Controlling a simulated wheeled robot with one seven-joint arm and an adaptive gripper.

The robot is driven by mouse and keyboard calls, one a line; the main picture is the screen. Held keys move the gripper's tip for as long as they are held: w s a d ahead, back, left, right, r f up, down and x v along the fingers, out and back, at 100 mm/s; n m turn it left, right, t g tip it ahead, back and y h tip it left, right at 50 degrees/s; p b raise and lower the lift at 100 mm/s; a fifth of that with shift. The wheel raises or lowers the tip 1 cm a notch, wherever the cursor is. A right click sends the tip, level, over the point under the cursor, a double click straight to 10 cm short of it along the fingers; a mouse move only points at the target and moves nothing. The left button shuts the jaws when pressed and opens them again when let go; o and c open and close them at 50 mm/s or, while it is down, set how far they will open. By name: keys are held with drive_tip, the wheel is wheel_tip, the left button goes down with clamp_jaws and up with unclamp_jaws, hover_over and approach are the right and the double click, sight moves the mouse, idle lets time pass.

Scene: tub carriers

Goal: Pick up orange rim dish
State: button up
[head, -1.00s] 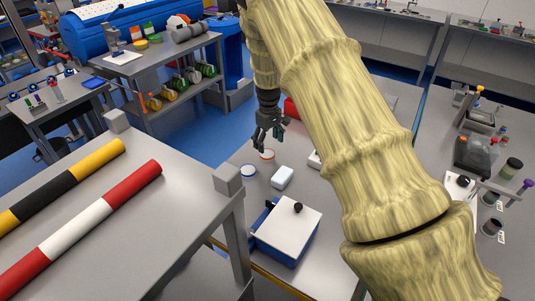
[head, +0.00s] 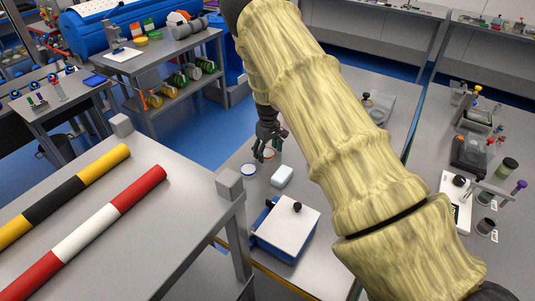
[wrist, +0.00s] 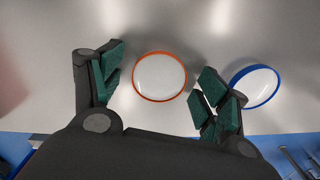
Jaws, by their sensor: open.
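The orange rim dish (wrist: 160,76) is a round white dish with an orange rim, lying on the grey table. In the wrist view it sits between and a little ahead of my gripper's two green-padded fingers (wrist: 155,90). The fingers are open, with nothing between them touching the dish that I can see. In the head view my gripper (head: 268,150) is right over the orange rim dish (head: 269,153), partly hiding it.
A blue box with a white top (head: 286,227) stands nearer on the same table. The table edge is close to the left of the dishes. A nearer bench holds striped bars (head: 95,230).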

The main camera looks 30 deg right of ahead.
drive_tip(key=c, duration=1)
drive_tip(key=shift+c, duration=0.2)
